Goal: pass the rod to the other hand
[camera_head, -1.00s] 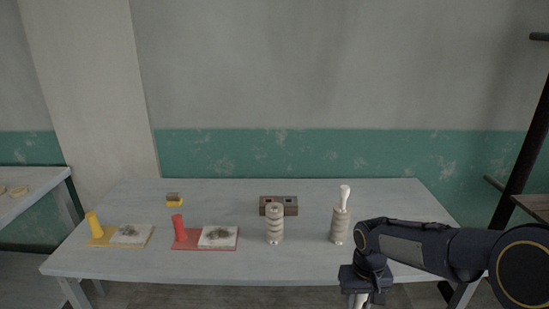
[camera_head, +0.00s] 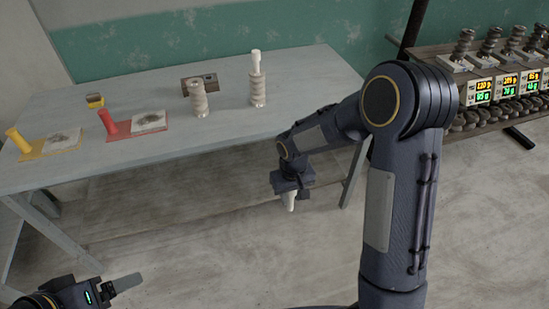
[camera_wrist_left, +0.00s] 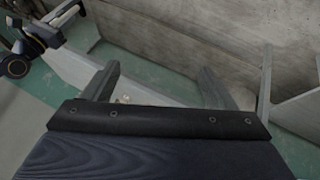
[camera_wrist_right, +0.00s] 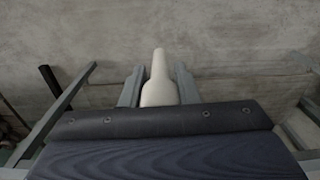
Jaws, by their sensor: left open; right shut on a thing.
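A pale rod (camera_head: 291,201) with a narrower end hangs below my right gripper (camera_head: 291,188), in front of the table. In the right wrist view the rod (camera_wrist_right: 158,88) stands between the two fingers, which are shut on it. My left gripper (camera_head: 128,283) is at the lower left of the head view, well apart from the rod. In the left wrist view its fingers (camera_wrist_left: 158,85) are spread with nothing between them. The rod's upper part is hidden by the right gripper.
A table (camera_head: 130,95) carries a beige ringed stack (camera_head: 198,100), another ringed stack (camera_head: 257,92) with a white piece on top, a red stand (camera_head: 115,130) and a yellow stand (camera_head: 35,152). A shelf (camera_head: 480,120) with displays is at right. Floor space before the table is open.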

